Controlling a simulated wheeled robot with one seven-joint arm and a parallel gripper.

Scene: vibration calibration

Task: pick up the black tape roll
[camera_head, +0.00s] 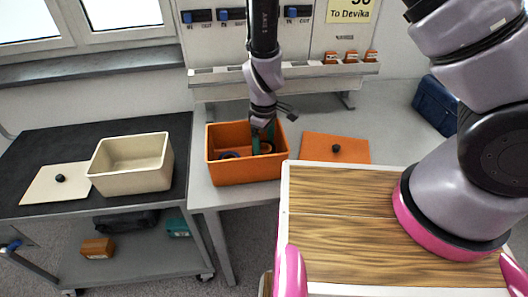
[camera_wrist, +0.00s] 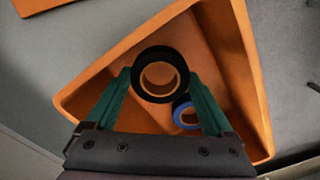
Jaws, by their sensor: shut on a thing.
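The black tape roll (camera_wrist: 160,56) has an orange-brown core and shows in the wrist view between the two green fingers of my gripper (camera_wrist: 160,82). The fingers are shut on its outer sides. In the head view my gripper (camera_head: 263,137) reaches down into the orange bin (camera_head: 245,171); the roll there is mostly hidden by the fingers and the bin wall. Whether the roll touches the bin floor I cannot tell. A blue tape roll (camera_wrist: 186,114) lies in the bin (camera_wrist: 243,62) beside the black one, partly behind the right finger.
The bin stands on a grey workbench (camera_head: 225,197). An orange lid (camera_head: 318,149) with a black knob lies to its right. A beige bin (camera_head: 132,179) and its lid (camera_head: 50,184) are on the black-topped cart at left. A shelf rail (camera_head: 220,81) runs behind my arm.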

